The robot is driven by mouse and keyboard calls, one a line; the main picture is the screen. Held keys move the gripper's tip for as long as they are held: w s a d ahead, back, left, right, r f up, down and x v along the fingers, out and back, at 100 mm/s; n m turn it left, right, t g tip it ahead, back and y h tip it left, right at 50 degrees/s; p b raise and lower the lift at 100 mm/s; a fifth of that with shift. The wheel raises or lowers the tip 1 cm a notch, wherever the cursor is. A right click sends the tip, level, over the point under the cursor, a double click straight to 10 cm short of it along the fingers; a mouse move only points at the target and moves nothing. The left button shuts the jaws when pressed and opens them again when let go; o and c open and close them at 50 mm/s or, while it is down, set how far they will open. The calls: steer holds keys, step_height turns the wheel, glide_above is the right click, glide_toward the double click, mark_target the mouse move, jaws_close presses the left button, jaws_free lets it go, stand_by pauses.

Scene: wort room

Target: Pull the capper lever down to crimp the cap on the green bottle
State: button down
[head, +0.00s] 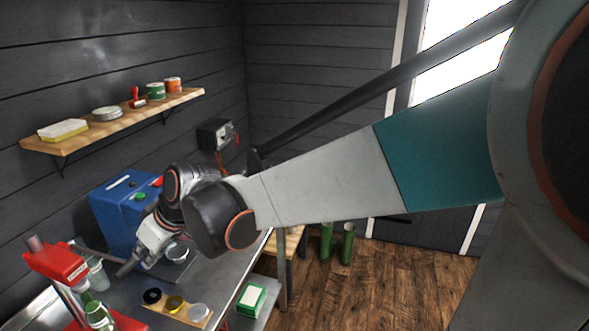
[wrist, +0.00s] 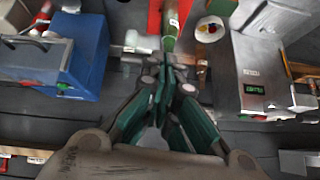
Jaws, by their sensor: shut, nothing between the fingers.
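The red bottle capper (head: 57,264) stands at the lower left of the head view, on the steel bench. The green bottle (head: 99,314) is upright below its red head; the cap cannot be made out. In the wrist view the red capper (wrist: 154,18) and the green bottle (wrist: 171,30) are at top centre. A grey bar beside the capper may be the lever, but I cannot tell for sure. My gripper (head: 125,268) is right of the capper head. It is shut and empty, and its green fingers (wrist: 167,75) point toward the bottle in the wrist view.
A blue machine (head: 112,214) stands behind my gripper. A wooden board (head: 182,318) with several round pots lies in front. A clear cup (head: 97,272) is close to the capper. In the wrist view, a steel box with a green display (wrist: 256,80) is at right.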

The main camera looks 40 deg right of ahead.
step_height(320, 180, up, 8)
steer(key=a+n+g+h+p, duration=0.15)
steer(key=n+p, duration=0.55)
steer(key=n, duration=0.9)
steer(key=n+p, duration=0.2)
steer(key=n, duration=0.1)
glide_toward(126, 266)
steer(key=shift+g+h, duration=0.25)
steer(key=shift+g, duration=0.1)
steer(key=x, duration=0.6)
steer(key=shift+w+a+f, duration=0.25)
steer(key=shift+w+a, duration=0.1)
steer(key=shift+w, duration=0.05)
step_height(126, 266, down, 10)
steer(key=t+y+b, duration=0.1)
steer(key=t+b, duration=0.1)
steer(key=b, duration=0.9)
steer(key=shift+s+t+y, duration=0.2)
steer(key=shift+t+y, duration=0.1)
steer(key=shift+r, duration=0.15)
